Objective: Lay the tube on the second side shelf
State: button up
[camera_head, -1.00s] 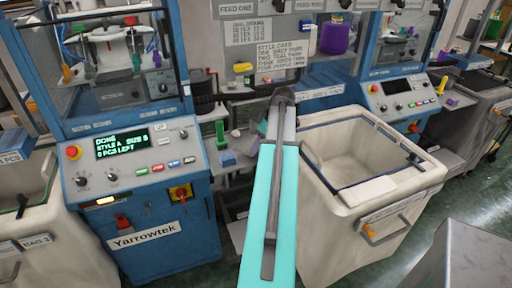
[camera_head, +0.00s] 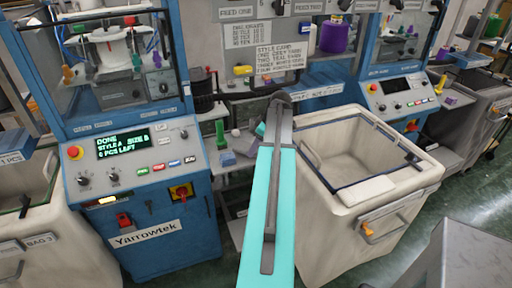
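My arm reaches up the middle of the view, and its far end hides what is beyond it. I cannot make out my gripper or its fingers. A small teal piece (camera_head: 260,129) shows just left of the arm's end; I cannot tell whether it is part of my arm or a knitted tube. I see no other thing that I can name as the tube. A side shelf (camera_head: 232,172) sits between the two blue machines, with a green-handled tool (camera_head: 220,134) and a grey-blue block (camera_head: 227,158) on it. A lower shelf (camera_head: 238,229) is partly hidden by my arm.
The left blue machine (camera_head: 150,210) has a lit display reading "DONE". A large cream bin (camera_head: 335,215), which looks empty, stands right of my arm. Another cream bin (camera_head: 65,245) stands at the left. A purple cone (camera_head: 334,37) stands at the back. Green floor (camera_head: 470,195) is clear at the right.

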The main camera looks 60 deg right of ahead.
jog(key=shift+f, duration=0.6)
jog(key=shift+f, duration=0.2)
jog(key=o, duration=1.1)
jog(key=shift+r, duration=0.15)
